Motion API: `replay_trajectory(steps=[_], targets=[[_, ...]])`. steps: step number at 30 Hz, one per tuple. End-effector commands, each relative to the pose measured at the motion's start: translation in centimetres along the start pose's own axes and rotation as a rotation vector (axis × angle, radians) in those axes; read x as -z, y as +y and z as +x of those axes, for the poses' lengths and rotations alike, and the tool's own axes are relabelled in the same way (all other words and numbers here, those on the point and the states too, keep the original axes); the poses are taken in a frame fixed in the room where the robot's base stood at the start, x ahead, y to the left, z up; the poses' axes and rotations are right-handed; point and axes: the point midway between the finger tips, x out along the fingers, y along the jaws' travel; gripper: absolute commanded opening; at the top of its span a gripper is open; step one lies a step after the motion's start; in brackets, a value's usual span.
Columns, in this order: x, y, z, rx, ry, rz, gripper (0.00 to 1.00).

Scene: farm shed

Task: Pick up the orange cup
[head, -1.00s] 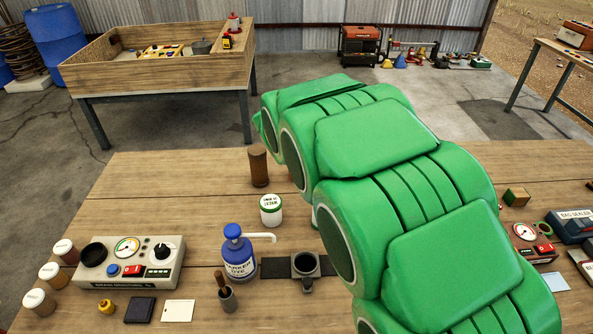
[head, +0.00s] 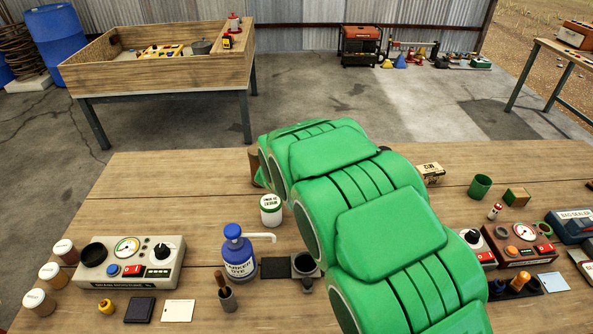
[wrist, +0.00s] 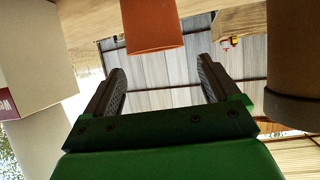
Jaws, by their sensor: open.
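The orange cup (wrist: 152,28) shows at the top of the wrist view, where the picture is upside down and the wooden table top (wrist: 85,20) lies along the upper edge. The cup is ahead of my gripper (wrist: 160,85) and roughly in line with the space between its two fingers. The fingers are apart with nothing between them. In the head view my green arm reaches over the table and hides both the cup and the gripper.
In the wrist view a pale labelled container (wrist: 30,55) stands left and a brown cylinder (wrist: 292,60) right, both near the fingers. In the head view a white jar (head: 271,210), blue dye pump bottle (head: 238,258) and green cup (head: 480,186) stand around my arm.

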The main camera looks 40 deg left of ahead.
Motion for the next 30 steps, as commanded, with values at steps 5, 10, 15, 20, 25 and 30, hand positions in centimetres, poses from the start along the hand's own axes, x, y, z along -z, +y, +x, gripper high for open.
replay_trajectory(steps=[5,10,15,20,25,30], targets=[[-0.9,0.0,0.4,0.000,-0.002,0.000,0.89],[-2.9,-0.1,1.3,0.001,-0.006,-0.002,0.89],[-3.2,0.0,2.9,0.001,-0.001,0.004,0.89],[-3.3,0.0,4.2,0.000,-0.002,0.001,0.89],[-3.3,0.0,4.6,0.000,-0.002,0.000,0.89],[-3.3,0.0,4.6,0.001,-0.002,0.000,0.83]])
